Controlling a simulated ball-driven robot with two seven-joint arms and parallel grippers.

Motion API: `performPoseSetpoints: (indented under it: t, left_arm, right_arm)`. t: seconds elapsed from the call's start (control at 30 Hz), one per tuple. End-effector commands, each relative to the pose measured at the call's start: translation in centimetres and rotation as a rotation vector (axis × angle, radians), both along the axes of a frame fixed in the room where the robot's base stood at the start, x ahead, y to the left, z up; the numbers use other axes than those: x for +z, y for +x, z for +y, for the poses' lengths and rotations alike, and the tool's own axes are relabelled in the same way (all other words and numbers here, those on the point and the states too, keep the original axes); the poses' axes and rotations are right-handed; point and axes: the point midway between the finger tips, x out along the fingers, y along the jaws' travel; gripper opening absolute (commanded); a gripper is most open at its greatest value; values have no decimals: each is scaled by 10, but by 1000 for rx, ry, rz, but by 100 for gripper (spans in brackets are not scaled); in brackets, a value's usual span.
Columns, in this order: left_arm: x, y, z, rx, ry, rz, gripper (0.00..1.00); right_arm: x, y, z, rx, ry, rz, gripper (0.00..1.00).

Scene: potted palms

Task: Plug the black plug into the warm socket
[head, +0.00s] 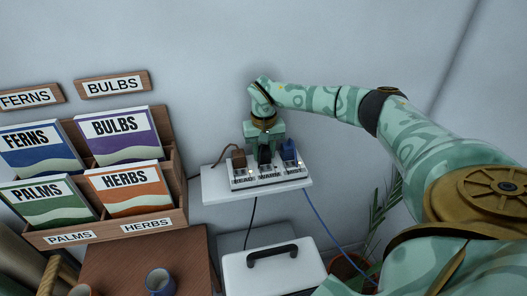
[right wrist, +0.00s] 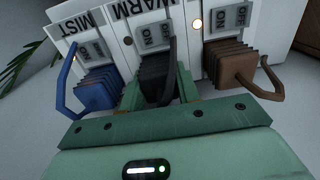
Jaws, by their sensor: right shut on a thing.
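The black plug (right wrist: 155,78) is in the middle of the right wrist view, held between the green fingers of my right gripper (right wrist: 158,92). It sits at the WARM socket (right wrist: 135,15), below that socket's switch. I cannot tell whether its pins are fully in, as the plug hides the contact. In the head view the right gripper (head: 264,140) comes down from above onto the black plug (head: 265,154), in the middle of the socket row. My left gripper is not in view.
A brown plug (head: 238,159) and a blue plug (head: 288,150) stand close on either side. The sockets rest on a white shelf (head: 215,190). A seed packet rack (head: 170,220) stands left. A white box with a black handle (head: 240,275) is below.

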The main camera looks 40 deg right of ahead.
Motion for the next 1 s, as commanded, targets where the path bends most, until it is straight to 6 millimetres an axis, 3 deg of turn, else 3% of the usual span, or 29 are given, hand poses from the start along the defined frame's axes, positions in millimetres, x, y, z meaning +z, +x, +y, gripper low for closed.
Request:
performPoseSetpoints:
  t: [0.37,0.4,0.47,0.5,1.0]
  left_arm:
    - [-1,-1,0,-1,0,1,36]
    - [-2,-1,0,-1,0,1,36]
    - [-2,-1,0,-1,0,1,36]
    - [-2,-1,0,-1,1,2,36]
    - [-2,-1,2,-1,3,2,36]
  right_arm:
    - [-10,0,0,-1,0,1,10]
    - [-11,-1,0,0,0,2,35]
    - [-11,-1,0,0,0,4,52]
    - [-12,-2,0,0,-2,5,54]
    - [-13,-4,-2,-6,-4,13,54]
